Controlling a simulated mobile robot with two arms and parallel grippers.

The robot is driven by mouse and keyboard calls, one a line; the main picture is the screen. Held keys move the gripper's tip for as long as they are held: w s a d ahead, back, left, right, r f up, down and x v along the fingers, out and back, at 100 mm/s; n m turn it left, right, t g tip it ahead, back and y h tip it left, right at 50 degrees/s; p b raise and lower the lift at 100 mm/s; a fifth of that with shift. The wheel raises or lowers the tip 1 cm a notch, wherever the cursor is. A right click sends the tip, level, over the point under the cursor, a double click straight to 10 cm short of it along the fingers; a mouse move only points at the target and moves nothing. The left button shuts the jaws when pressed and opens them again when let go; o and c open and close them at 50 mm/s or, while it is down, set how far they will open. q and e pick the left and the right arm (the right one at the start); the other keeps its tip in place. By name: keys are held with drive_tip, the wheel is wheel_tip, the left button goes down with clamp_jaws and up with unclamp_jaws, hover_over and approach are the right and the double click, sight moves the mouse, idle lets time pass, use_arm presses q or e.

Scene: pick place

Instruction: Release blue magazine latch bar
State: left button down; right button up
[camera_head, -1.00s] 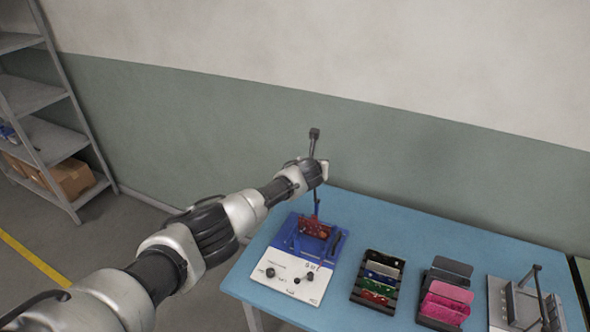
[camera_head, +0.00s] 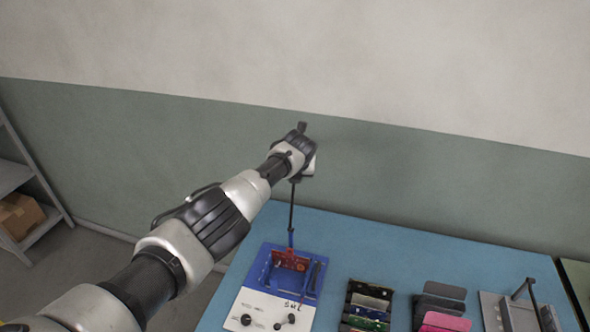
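The blue magazine (camera_head: 262,268) stands on the table with a white panel with black knobs at its front. A red part (camera_head: 290,260) sits in it. A thin dark upright bar (camera_head: 291,215) runs from just below my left gripper down to the magazine; I cannot tell whether it is the latch bar. My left gripper (camera_head: 303,168) is above the magazine at the end of my arm. Its fingers are hidden or too small to make out, so its opening and any contact with the bar cannot be told. My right gripper is not in view.
On the blue table (camera_head: 390,247), right of the magazine, stand a black rack of coloured boards (camera_head: 368,305), a black holder with pink plates (camera_head: 445,322) and a grey fixture with a dark lever (camera_head: 520,310). The wall is close behind. A shelf (camera_head: 15,178) stands at left.

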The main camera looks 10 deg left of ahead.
use_arm(q)
drive_tip(key=shift+w+r, duration=0.1)
drive_tip(key=shift+r, duration=0.1)
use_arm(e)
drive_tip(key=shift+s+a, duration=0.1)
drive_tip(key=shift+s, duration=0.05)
use_arm(q)
drive_tip(key=c, duration=1.2)
unclamp_jaws()
drive_tip(key=shift+w, duration=0.1)
drive_tip(key=shift+o, duration=1.2)
drive_tip(key=shift+w+d+f, duration=0.1)
drive_tip(key=shift+f, duration=0.05)
drive_tip(key=shift+w+f, duration=0.1)
drive_tip(key=shift+w, duration=0.05)
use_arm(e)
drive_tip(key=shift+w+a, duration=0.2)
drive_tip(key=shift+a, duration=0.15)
use_arm(q)
drive_tip(key=shift+s+r, duration=0.25)
drive_tip(key=shift+p+v, duration=1.05)
drive_tip(key=shift+p, duration=0.15)
drive_tip(key=shift+b+v, duration=0.55)
drive_tip(key=shift+v, duration=3.5)
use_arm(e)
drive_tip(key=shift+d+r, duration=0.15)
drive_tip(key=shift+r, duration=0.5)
